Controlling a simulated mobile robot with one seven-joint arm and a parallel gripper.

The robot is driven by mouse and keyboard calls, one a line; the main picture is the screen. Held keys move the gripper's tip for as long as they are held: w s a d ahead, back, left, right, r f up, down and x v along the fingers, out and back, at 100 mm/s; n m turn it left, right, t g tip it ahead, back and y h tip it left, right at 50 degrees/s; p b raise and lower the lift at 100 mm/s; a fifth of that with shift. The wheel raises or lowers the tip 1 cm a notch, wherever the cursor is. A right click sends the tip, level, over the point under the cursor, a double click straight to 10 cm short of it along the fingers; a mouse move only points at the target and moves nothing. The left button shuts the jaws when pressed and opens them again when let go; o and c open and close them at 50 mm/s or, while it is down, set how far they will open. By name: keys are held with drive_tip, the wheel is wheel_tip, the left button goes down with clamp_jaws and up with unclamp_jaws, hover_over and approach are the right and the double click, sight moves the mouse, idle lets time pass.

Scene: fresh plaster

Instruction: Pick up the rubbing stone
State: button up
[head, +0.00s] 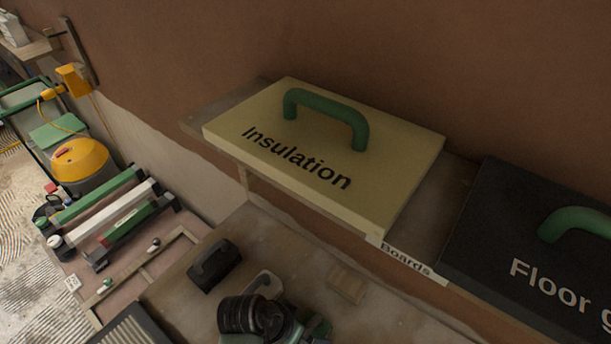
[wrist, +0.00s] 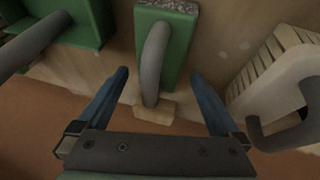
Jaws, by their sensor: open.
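The block I take for the rubbing stone (wrist: 178,52) is green with a grey bar handle and a speckled, gritty grey face at its far end. It lies in the upper middle of the wrist view. My gripper (wrist: 160,74) is open, with its two blue fingers apart on either side of the handle's near end. The handle stands between them, and no contact shows. In the head view, my dark wrist covers the lower middle, and I cannot make out this block there.
In the wrist view, another green tool (wrist: 88,28) lies left, a slatted cream tool (wrist: 275,85) right, and a small wooden block (wrist: 155,112) near the wall. The head view shows a dark handled block (head: 214,268) and, above the bench, a shelf with the Insulation box (head: 395,160).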

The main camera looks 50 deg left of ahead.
drive_tip(key=shift+x, duration=1.1)
drive_tip(key=shift+r, duration=0.1)
clamp_jaws()
